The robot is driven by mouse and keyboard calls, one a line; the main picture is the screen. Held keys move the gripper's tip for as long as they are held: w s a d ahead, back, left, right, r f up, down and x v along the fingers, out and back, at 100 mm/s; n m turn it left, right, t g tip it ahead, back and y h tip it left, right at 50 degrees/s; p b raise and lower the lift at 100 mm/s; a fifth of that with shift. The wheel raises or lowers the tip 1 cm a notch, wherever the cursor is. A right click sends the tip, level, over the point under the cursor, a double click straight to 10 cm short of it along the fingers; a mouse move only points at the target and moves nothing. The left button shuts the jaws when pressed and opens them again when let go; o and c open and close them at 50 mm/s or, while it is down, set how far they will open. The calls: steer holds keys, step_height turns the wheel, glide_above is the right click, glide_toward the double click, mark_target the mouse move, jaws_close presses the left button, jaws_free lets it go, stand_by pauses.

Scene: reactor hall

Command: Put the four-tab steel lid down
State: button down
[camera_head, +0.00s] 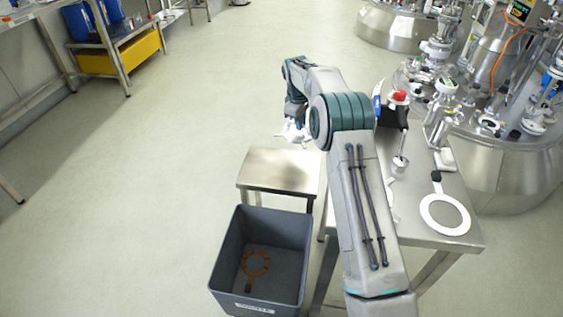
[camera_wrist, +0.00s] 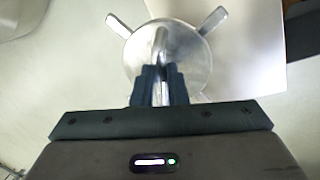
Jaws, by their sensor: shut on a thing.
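The four-tab steel lid (camera_wrist: 190,50) is a round metal disc in the wrist view, with two tabs showing at the far side and its near part mostly hidden behind my fingers. My gripper (camera_wrist: 160,75) is shut on the upright handle at the lid's middle. In the head view my gripper (camera_head: 296,133) is small and partly hidden by my own arm, at the far left edge of the steel tables. The lid is hard to make out there. I cannot tell its height above the surface below it.
A low steel side table (camera_head: 278,168) has a bare top. A grey bin (camera_head: 222,262) in front of it holds a brown ring-shaped piece (camera_head: 257,262). A higher steel table (camera_head: 462,195) carries a white ring gasket (camera_head: 445,213) and a red-capped tool (camera_head: 400,98). Reactor vessels (camera_head: 505,170) stand at right.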

steer(key=shift+s+a+f+b, duration=0.55)
steer(key=shift+s+a+f, duration=0.55)
steer(key=shift+f, duration=0.5)
steer(key=shift+s+a+f+b, duration=0.5)
steer(key=shift+s+a+f, duration=0.6)
steer(key=shift+f, duration=0.45)
steer(key=shift+s+a+f+b, duration=0.55)
steer(key=shift+s+a+f, duration=0.5)
steer(key=shift+f, duration=0.55)
steer(key=c, duration=1.4)
jaws_free()
steer(key=shift+s+f, duration=0.1)
steer(key=shift+f, duration=0.05)
steer(key=shift+c, duration=0.2)
